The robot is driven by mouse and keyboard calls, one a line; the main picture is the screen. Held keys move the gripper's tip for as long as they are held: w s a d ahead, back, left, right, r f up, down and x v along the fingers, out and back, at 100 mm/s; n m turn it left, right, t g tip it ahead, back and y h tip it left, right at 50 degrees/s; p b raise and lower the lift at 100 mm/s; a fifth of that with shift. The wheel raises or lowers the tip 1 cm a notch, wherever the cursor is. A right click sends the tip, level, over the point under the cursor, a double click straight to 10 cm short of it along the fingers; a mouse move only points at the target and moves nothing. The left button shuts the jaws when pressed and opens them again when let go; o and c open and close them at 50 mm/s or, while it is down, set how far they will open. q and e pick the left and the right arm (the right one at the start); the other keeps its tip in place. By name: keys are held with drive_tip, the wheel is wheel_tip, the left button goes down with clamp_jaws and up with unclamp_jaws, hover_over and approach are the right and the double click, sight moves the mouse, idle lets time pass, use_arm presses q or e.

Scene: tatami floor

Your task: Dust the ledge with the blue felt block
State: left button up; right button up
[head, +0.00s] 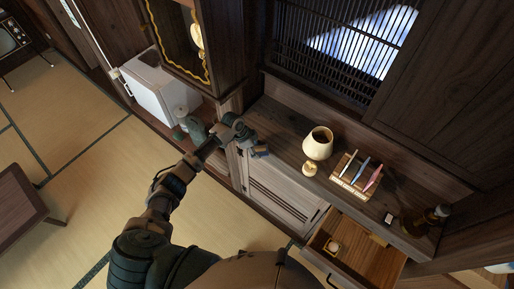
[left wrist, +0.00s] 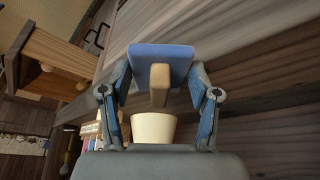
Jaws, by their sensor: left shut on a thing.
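The blue felt block (left wrist: 160,58) has a tan wooden handle (left wrist: 158,86). In the left wrist view it sits between the two fingers of my left gripper (left wrist: 160,92), which is shut on it by the handle. In the head view my left gripper (head: 251,141) is at the left end of the dark wooden ledge (head: 283,133), and the small block (head: 261,151) shows near the ledge's front edge. I cannot tell whether the block touches the ledge. My right gripper is not in view.
A cream lamp (head: 317,143) stands mid-ledge. Right of it are a wooden rack (head: 351,183) with coloured upright items, a small dark box (head: 389,218) and a brown bottle (head: 438,213). An open drawer (head: 370,262) juts out below. A green watering can (head: 194,129) stands left of the ledge.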

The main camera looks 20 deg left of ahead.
sight(273, 130)
use_arm(q)
drive_tip(key=shift+w+a+f, duration=0.15)
drive_tip(key=shift+w+a, duration=0.2)
drive_tip(key=shift+a, duration=0.3)
drive_tip(key=shift+w+d+b, duration=0.3)
drive_tip(key=shift+w+b, duration=0.35)
drive_tip(key=shift+w, duration=0.15)
drive_tip(key=shift+w+d+b, duration=0.3)
drive_tip(key=shift+w+b, duration=0.35)
drive_tip(key=shift+w, duration=0.1)
drive_tip(key=w+b, duration=0.1)
drive_tip(key=w+d+b, duration=0.1)
drive_tip(key=shift+w, duration=0.35)
drive_tip(key=shift+w+d+b, duration=0.1)
drive_tip(key=shift+w+b, duration=0.25)
drive_tip(key=shift+b, duration=0.05)
drive_tip(key=w+b, duration=0.1)
drive_tip(key=w+d+b, duration=0.1)
drive_tip(key=b, duration=0.1)
drive_tip(key=shift+w+f+b, duration=0.1)
drive_tip(key=shift+w+b, duration=0.2)
drive_tip(key=shift+w+d+b, duration=0.1)
drive_tip(key=shift+w+b, duration=0.15)
drive_tip(key=shift+b, duration=0.1)
